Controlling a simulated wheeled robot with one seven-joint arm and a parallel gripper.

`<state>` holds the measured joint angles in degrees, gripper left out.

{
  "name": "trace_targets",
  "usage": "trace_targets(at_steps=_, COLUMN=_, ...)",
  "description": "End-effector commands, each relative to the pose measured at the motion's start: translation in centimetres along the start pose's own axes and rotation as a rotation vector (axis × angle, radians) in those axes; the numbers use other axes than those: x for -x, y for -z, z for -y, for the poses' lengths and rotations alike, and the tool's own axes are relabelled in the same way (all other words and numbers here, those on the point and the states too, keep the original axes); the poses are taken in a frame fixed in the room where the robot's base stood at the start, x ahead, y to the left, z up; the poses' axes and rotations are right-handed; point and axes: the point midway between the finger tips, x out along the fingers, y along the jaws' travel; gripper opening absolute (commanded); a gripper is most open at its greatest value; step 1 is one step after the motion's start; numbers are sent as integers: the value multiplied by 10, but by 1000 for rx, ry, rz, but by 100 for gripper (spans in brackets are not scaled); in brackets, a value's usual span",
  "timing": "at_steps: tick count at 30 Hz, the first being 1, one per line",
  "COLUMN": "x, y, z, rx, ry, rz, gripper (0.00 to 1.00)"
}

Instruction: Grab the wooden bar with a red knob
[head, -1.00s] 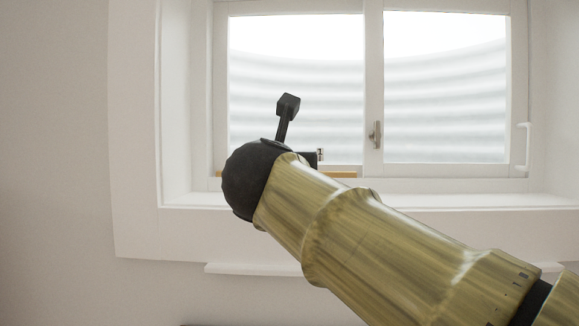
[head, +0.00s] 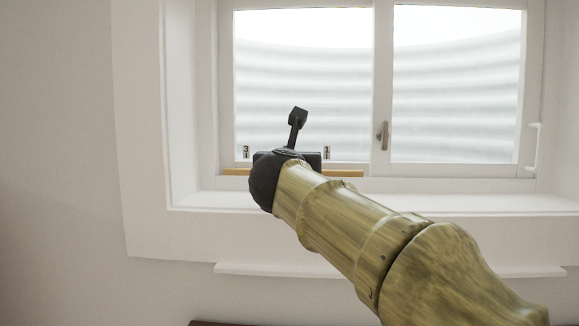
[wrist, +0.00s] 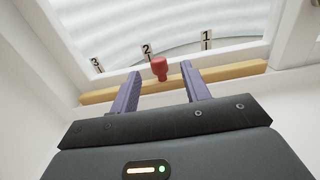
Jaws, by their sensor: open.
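The wooden bar (wrist: 235,71) lies along the foot of the window in the wrist view, with a red knob (wrist: 159,68) standing out near its middle. In the head view only the ends of the bar (head: 344,173) show on either side of my arm, and the knob is hidden. My gripper (wrist: 160,88) is open in the wrist view. Its two purple fingers point toward the bar, one on each side of the knob, which shows between the fingertips. I cannot tell whether the fingers touch the bar.
Number tags 1 (wrist: 206,39), 2 (wrist: 146,50) and 3 (wrist: 96,64) stand behind the bar. The window frame (head: 382,70) has a handle (head: 382,135) at its middle. A white sill (head: 450,203) runs below, with a ledge (head: 240,269) lower on the wall.

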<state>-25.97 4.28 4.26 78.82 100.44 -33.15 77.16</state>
Motion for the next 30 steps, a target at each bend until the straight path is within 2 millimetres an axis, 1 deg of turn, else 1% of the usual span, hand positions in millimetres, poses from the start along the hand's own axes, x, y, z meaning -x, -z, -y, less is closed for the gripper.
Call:
trace_targets(at_steps=1, x=-7, y=-6, z=-1, rx=0, ry=1, rz=-2, gripper=47)
trace_targets(at_steps=3, x=-17, y=-5, z=-2, rx=1, ry=-2, rz=-1, gripper=47)
trace_targets(at_steps=6, x=-25, y=-3, z=-3, rx=-1, ry=-4, rz=0, gripper=47)
trace_targets(at_steps=23, x=-25, y=-1, z=-6, rx=-1, ry=-9, rz=1, gripper=47)
trace_targets(at_steps=24, x=-25, y=-1, z=-5, rx=-1, ry=-9, rz=1, gripper=39)
trace_targets(at_steps=26, x=-25, y=-1, z=-5, rx=-1, ry=-8, rz=1, gripper=27)
trace_targets(at_steps=27, x=-25, y=-1, z=-5, rx=-1, ry=-8, rz=1, gripper=19)
trace_targets(at_steps=30, x=-25, y=-1, z=-5, rx=-1, ry=-8, rz=1, gripper=0)
